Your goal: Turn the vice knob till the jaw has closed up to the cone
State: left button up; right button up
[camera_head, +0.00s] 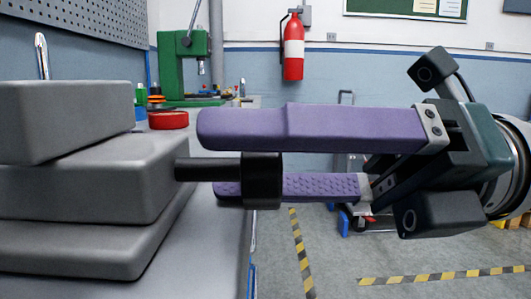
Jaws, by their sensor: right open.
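The grey vice (95,190) fills the left side of the head view, built of stacked blocks with a gap between the upper ones. A black shaft (207,169) sticks out of its right side and ends in the black vice knob (262,180). My right gripper (214,160) comes in from the right with its two purple fingers open. One finger passes along the knob's upper edge, and the other shows behind the knob's lower part. Whether either finger touches the knob, I cannot tell. I see no cone. My left gripper is out of view.
The vice stands on a grey bench (205,250). Behind it are a red round container (168,120) and a green drill press (183,65). A fire extinguisher (293,48) hangs on the back wall. Open floor with striped tape (303,262) lies right of the bench.

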jog(key=shift+f, duration=0.15)
jog(key=shift+f+n+b, duration=0.2)
jog(key=shift+n+b, duration=0.4)
jog(key=n, duration=0.1)
jog(key=n+b, duration=0.1)
jog(key=n, duration=0.1)
jog(key=n+b, duration=0.1)
jog(key=n, duration=0.1)
jog(key=shift+w+d+r, duration=0.15)
jog(key=shift+d, duration=0.2)
jog(key=d, duration=1)
jog(key=w+d+r+m+t+y, duration=0.3)
jog(key=w+r+m+t+y, duration=0.1)
jog(key=w+r+m+t, duration=0.6)
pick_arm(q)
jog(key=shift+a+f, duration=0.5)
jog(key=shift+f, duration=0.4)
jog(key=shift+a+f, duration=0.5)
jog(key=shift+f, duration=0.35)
pick_arm(e)
jog(key=w+d+r+m+t+h, duration=0.1)
jog(key=w+d+m+t+h, duration=0.2)
jog(key=m, duration=0.7)
jog(key=w+d+r+m+t+h, duration=0.1)
jog(key=w+d+m+t+h, duration=0.3)
jog(key=d+m+t+h, duration=0.3)
jog(key=shift+w+d+r+m+t+h, duration=0.15)
jog(key=shift+m+t+h, duration=1.45)
jog(key=shift+m+t, duration=0.45)
